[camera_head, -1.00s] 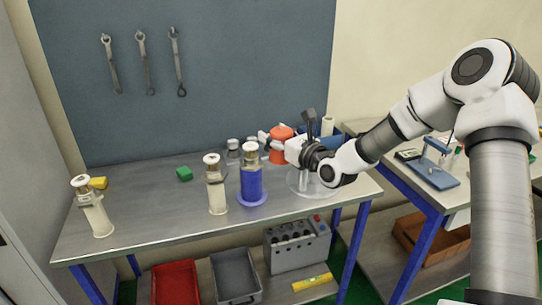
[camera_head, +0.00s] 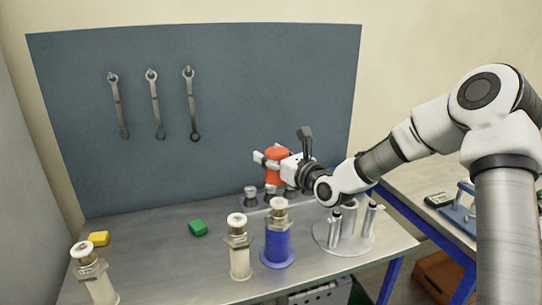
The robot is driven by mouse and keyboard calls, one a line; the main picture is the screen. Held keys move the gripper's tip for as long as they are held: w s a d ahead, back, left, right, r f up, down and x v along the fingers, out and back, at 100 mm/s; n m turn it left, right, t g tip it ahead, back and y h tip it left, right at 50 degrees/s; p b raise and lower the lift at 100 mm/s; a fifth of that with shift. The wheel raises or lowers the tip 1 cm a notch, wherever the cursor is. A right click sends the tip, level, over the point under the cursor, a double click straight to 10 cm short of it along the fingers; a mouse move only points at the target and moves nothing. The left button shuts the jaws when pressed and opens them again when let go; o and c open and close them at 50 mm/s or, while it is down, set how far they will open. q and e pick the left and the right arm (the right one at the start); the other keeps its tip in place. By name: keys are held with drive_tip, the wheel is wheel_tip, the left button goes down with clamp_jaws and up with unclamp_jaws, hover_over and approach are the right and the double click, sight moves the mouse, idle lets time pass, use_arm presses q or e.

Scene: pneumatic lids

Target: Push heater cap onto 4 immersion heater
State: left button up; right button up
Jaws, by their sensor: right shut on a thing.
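My right gripper (camera_head: 270,162) is raised above the back of the bench and shut on an orange-red cap-like piece (camera_head: 277,172). Its fingers partly hide the piece. Beneath it stands a row of short grey metal pieces (camera_head: 250,197) on a flat strip, which look like the heater tops; the arm and the held piece hide part of the row. The held piece appears to be clear above them, though the exact gap is hard to judge. My left gripper is not in view.
A blue-bodied cylinder (camera_head: 278,243) and a pale cylinder (camera_head: 240,262) stand upright in front of the row. Another pale one (camera_head: 97,281) is at far left. A round plate (camera_head: 345,247) carries metal posts. Green (camera_head: 198,228) and yellow (camera_head: 99,239) blocks lie left.

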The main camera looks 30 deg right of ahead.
sight(274, 174)
drive_tip(key=shift+s+d+r, duration=0.1)
drive_tip(key=shift+s+r, duration=0.3)
drive_tip(key=shift+s, duration=0.4)
drive_tip(key=f+b, duration=0.4)
drive_tip(key=f, duration=0.1)
drive_tip(key=shift+w, duration=0.2)
drive_tip(key=shift+f+b, duration=0.3)
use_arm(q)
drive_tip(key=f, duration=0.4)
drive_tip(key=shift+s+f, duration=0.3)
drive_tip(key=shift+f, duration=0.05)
use_arm(e)
drive_tip(key=shift+w+f, duration=0.1)
drive_tip(key=shift+f, duration=0.2)
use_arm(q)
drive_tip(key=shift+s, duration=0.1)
use_arm(e)
drive_tip(key=shift+r, duration=0.1)
use_arm(q)
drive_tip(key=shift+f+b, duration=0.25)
drive_tip(key=shift+b, duration=0.15)
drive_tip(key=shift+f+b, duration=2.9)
drive_tip(key=shift+b, duration=0.05)
use_arm(e)
drive_tip(key=shift+f, duration=3.6)
